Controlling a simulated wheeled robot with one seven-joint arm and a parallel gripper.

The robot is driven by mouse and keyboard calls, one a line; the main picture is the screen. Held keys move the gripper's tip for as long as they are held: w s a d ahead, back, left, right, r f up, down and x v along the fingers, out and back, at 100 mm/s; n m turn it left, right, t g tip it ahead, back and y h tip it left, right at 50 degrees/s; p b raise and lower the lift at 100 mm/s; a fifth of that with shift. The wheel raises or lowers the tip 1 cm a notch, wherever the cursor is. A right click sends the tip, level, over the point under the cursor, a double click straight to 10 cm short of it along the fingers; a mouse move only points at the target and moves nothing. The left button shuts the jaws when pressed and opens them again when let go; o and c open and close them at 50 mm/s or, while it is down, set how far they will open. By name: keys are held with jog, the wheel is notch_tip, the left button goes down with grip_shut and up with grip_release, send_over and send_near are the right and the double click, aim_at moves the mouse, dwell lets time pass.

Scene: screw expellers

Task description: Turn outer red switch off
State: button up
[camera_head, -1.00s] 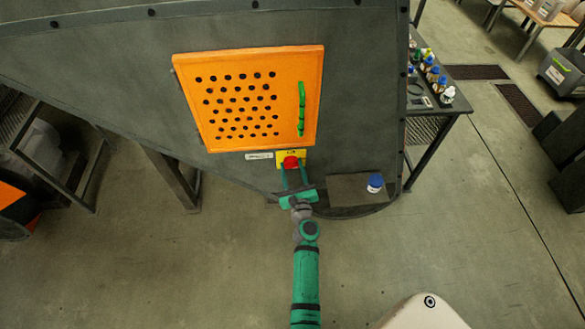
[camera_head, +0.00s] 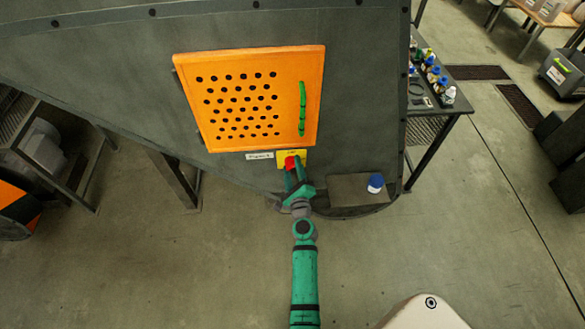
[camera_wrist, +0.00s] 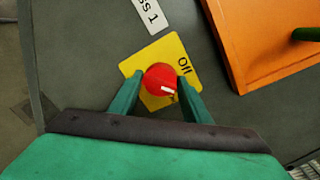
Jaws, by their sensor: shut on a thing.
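The red switch (camera_wrist: 160,80) is a round knob on a yellow plate (camera_wrist: 183,52) in the wrist view. The plate bears the word "Off" near its right corner. A white mark on the knob points toward the lower right in that view. My gripper (camera_wrist: 157,88) has one finger on each side of the knob and is shut on it. In the head view the red switch (camera_head: 291,161) sits on the yellow plate just below the orange panel, with my gripper (camera_head: 293,172) in front of it, partly hiding it.
An orange perforated panel (camera_head: 288,70) with a green handle (camera_head: 302,108) is above the switch. A small shelf (camera_head: 345,189) with a blue-capped container (camera_head: 375,183) is at the lower right. A white label (camera_head: 260,156) is left of the plate.

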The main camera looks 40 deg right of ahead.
jog(key=n, duration=0.5)
jog(key=shift+r+g, duration=0.15)
jog(key=shift+g, duration=0.15)
jog(key=shift+n+h, duration=0.5)
jog(key=shift+n, duration=1.5)
jog(key=shift+w+r, duration=0.1)
jog(key=o, duration=1)
jog(key=shift+a, duration=0.1)
jog(key=shift+a+f, duration=0.15)
jog(key=shift+f, duration=0.05)
jog(key=v, duration=1)
jog(key=shift+s+r, duration=0.25)
jog(key=shift+s, duration=0.15)
